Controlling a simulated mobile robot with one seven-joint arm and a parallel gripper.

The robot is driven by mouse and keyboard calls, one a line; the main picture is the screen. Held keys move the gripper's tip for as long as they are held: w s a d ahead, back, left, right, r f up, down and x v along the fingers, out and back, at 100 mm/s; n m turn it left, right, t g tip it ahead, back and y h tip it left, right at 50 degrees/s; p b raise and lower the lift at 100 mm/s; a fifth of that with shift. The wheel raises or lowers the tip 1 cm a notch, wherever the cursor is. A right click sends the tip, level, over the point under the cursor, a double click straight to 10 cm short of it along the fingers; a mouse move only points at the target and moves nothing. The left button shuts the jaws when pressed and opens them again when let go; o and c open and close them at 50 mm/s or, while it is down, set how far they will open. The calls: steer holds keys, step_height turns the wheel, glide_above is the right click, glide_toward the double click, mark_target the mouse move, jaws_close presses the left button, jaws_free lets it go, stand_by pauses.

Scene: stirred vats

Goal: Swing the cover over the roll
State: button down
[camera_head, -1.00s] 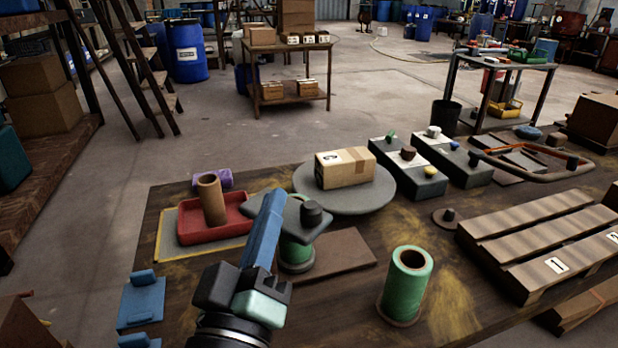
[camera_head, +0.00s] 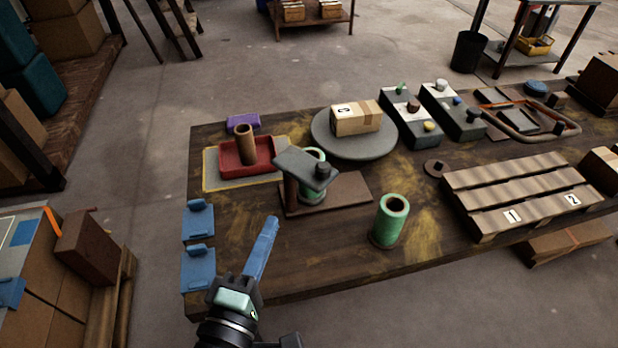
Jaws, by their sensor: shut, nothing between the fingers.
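A grey cover plate (camera_head: 296,160) with a dark knob (camera_head: 323,171) sits on a brown post (camera_head: 291,191) above a brown base board (camera_head: 348,190). A green roll (camera_head: 315,153) stands on that board. Its rim shows behind the plate and a little green shows below it; the plate hides the rest. I cannot tell how much of the roll's top lies under the plate. My gripper (camera_head: 271,224) is shut and empty, its blue fingers pointing up and away. In the picture it is below and left of the cover, apart from it, near the table's front edge.
A second green roll (camera_head: 389,221) stands free at the right. A red tray (camera_head: 231,177) holding a brown tube (camera_head: 244,146) is at the left. A turntable (camera_head: 324,140) bears a box (camera_head: 357,118). A slatted pallet (camera_head: 470,190) is at the right.

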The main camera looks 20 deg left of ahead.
steer(key=p, duration=0.1)
glide_toward(304, 166)
step_height(304, 166, up, 2)
steer(key=w, duration=0.2)
steer(key=shift+w+d+p, duration=0.7)
steer(key=shift+w+d, duration=0.1)
steer(key=shift+w, duration=0.35)
